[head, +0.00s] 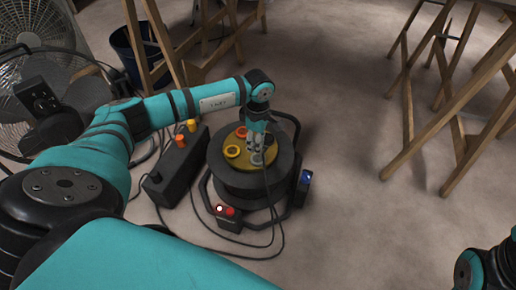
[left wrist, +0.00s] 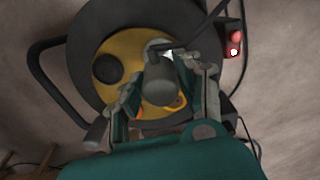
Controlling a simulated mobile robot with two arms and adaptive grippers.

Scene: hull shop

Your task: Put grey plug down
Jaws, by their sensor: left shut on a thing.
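My left gripper (head: 257,158) is shut on a grey plug (left wrist: 160,82), a dark grey cylinder with a black cable at its end. It holds the plug over the yellow top face of a black cable reel (head: 245,188). In the left wrist view the plug is between the two fingers, in front of the yellow face (left wrist: 126,48). I cannot tell whether it touches the face. In the head view the fingers largely hide the plug. My right gripper is not in view; only part of my right arm shows at the lower right corner.
A black box (head: 176,172) with orange and yellow plugs stands left of the reel. A red-lit switch box (head: 229,217) and a blue-fronted box (head: 304,181) flank it. Cables loop around. Wooden trestles (head: 450,90) stand right; floor between is clear.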

